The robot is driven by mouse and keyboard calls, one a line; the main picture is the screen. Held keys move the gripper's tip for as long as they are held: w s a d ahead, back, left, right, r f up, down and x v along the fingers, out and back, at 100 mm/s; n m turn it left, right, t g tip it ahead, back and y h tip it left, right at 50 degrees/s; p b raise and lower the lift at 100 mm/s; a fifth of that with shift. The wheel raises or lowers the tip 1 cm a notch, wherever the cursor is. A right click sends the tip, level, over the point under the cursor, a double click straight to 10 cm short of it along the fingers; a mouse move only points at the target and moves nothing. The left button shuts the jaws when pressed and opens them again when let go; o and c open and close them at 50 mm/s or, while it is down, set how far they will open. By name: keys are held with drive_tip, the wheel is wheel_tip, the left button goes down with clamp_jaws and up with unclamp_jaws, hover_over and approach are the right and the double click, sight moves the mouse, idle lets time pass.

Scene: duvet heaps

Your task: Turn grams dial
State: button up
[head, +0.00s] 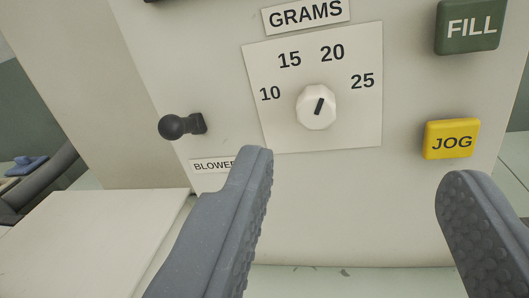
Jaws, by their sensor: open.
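The grams dial (316,107) is a white faceted knob with a black pointer mark on a pale square plate (353,125). The plate carries the numbers 10, 15, 20 and 25, under a GRAMS label (306,14). The black mark slants up and to the right, roughly between 20 and 25; which end points is hard to tell. My gripper (355,170) is open and empty. Its two grey fingers, the right one with a bumpy inner pad, show below the dial, one to each side, and do not touch it.
A black ball-ended lever (180,126) sticks out left of the plate, above a partly hidden BLOWER label (212,165). A yellow JOG button (451,139) and a green FILL button (468,27) are on the right. A white surface (90,240) is at lower left.

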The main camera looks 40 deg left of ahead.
sight(317, 115)
drive_tip(key=w+a+f, duration=0.1)
drive_tip(key=w+a, duration=0.1)
drive_tip(key=w, duration=0.2)
drive_tip(key=w+a+f+b, duration=0.1)
drive_tip(key=w+a, duration=0.1)
drive_tip(key=w, duration=0.3)
drive_tip(key=w+a+f, duration=0.1)
drive_tip(key=w+a, duration=0.1)
drive_tip(key=w, duration=0.2)
drive_tip(key=shift+w+f+b, duration=0.25)
drive_tip(key=shift+f+b, duration=0.1)
drive_tip(key=shift+d, duration=0.1)
drive_tip(key=c, duration=1)
